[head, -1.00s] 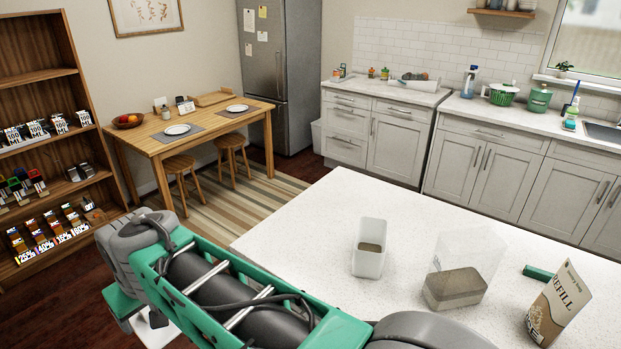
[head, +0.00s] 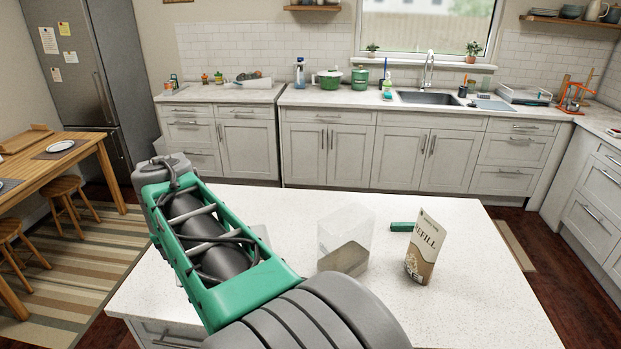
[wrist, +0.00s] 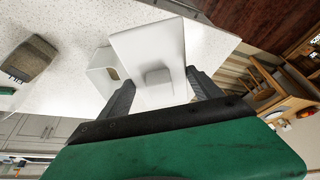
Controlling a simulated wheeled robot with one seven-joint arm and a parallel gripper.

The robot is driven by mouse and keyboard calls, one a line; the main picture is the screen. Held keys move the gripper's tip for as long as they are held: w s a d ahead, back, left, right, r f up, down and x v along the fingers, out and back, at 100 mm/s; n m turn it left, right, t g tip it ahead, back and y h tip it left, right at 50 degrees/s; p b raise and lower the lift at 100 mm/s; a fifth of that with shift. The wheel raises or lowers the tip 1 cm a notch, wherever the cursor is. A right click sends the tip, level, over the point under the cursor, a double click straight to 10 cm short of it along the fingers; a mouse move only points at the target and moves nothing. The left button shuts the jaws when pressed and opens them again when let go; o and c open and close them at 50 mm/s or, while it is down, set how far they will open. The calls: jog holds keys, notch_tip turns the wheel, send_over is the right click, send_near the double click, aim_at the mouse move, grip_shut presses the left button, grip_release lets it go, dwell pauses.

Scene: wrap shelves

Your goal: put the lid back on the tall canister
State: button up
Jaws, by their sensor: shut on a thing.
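A square white lid (wrist: 148,48) with a raised block on its face is held between the fingers of my gripper (wrist: 162,92) in the wrist view. I cannot tell whether the lid touches the white canister.
A refill bag (head: 424,250) stands upright right of the clear container. A small green block (head: 403,227) lies behind the bag. The white counter (head: 480,310) is clear at the front right. A wooden table (head: 70,165) stands at left.

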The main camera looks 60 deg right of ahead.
jog(key=s+d+r+m+g+h+p, duration=0.1)
jog(key=s+d+r+m, duration=0.15)
jog(key=d, duration=0.65)
jog(key=s+d+r+m+g+h+p, duration=0.15)
jog(key=s+d+m, duration=0.25)
jog(key=d, duration=0.4)
jog(key=s+d+r+m+g, duration=0.3)
jog(key=s+d+m, duration=0.6)
jog(key=s+d, duration=0.6)
jog(key=shift+n+t+y, duration=0.25)
jog(key=shift+y, duration=0.1)
jog(key=f+b, duration=0.5)
jog(key=shift+w+a+f, duration=0.15)
jog(key=shift+w+a, duration=0.05)
jog(key=shift+a, duration=0.05)
jog(key=shift+a, duration=0.25)
jog(key=shift+f, duration=0.15)
jog(key=shift+f, duration=0.35)
jog(key=shift+f+b, duration=0.25)
jog(key=shift+b, duration=0.15)
